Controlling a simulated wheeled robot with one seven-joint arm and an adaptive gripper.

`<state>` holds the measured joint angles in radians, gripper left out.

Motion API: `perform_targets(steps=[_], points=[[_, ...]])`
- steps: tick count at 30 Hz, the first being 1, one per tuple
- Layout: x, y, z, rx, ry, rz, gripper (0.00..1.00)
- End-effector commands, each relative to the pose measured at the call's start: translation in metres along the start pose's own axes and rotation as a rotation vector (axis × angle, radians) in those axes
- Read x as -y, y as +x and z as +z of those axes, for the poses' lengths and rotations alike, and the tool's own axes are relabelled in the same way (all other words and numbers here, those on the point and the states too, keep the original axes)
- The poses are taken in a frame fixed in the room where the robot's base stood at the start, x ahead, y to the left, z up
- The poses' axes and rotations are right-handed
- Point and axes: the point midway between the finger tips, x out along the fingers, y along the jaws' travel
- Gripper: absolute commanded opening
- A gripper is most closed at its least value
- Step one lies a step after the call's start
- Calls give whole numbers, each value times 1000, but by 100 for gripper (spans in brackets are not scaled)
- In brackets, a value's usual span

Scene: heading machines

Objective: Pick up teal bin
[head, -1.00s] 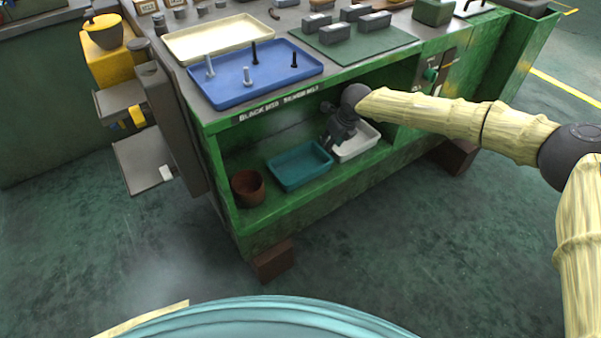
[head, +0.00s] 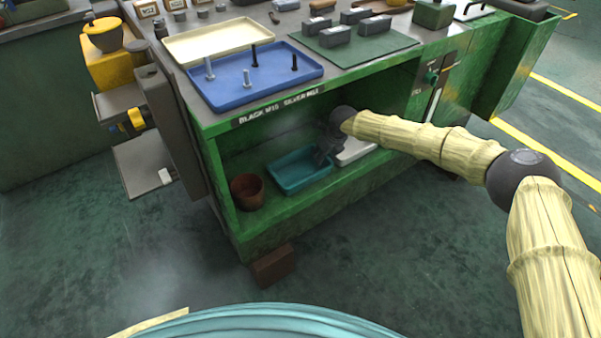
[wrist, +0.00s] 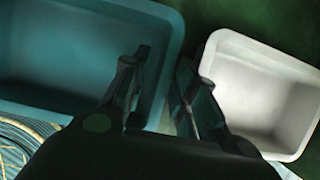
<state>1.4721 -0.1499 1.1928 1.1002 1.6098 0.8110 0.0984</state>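The teal bin (head: 292,174) is a shallow open tray on the lower shelf of the green bench in the head view. It looks empty. It fills the left of the wrist view (wrist: 60,50). My gripper (head: 322,158) is inside the shelf opening at the bin's right side. In the wrist view my gripper (wrist: 160,68) has its fingers apart, with the bin's right wall between or below them. I cannot tell whether they touch the wall. Nothing is clamped.
A white bin (head: 354,152) stands just right of the teal bin and also shows in the wrist view (wrist: 262,92). A brown pot (head: 247,191) is to the left. The bench top (head: 222,122) is close above. The shelf front (head: 320,194) is clear.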

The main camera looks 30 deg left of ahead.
Motion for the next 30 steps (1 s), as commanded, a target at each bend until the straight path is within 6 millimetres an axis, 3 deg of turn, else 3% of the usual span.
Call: perform_targets(steps=[4,28,30], points=[[0,8,0,0,0,0,29],[0,13,-2,-1,-1,-1,29],[0,13,-2,-1,-1,-1,16]])
